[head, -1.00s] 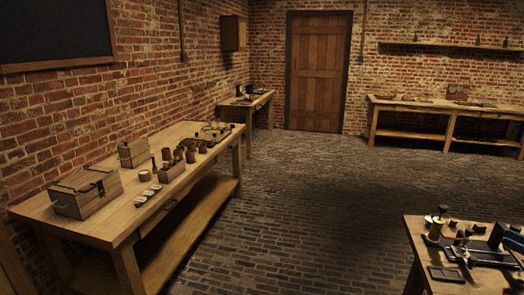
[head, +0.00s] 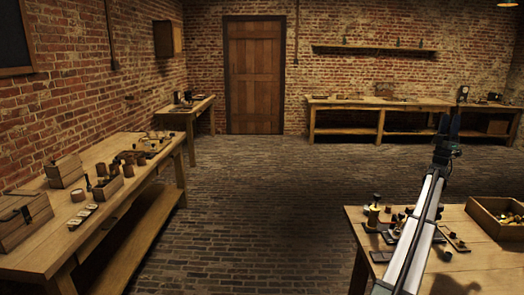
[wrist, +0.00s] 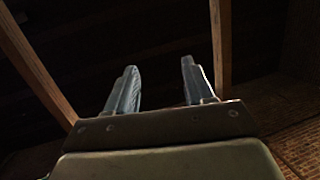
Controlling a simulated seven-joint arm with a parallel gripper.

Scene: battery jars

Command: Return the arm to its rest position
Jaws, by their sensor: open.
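My gripper (head: 449,124) is raised at the end of my arm, at the right of the head view, above the near right table. It points upward. In the wrist view my gripper (wrist: 157,88) shows its two fingers apart with nothing between them. Behind them are only a dark ceiling and wooden beams (wrist: 222,45).
The near right table (head: 355,225) bears small parts and a wooden box (head: 480,222), below and beside my arm. A long bench (head: 45,258) with boxes and jars runs along the left wall. Another bench (head: 345,103) stands at the back. The brick floor (head: 255,205) between is clear.

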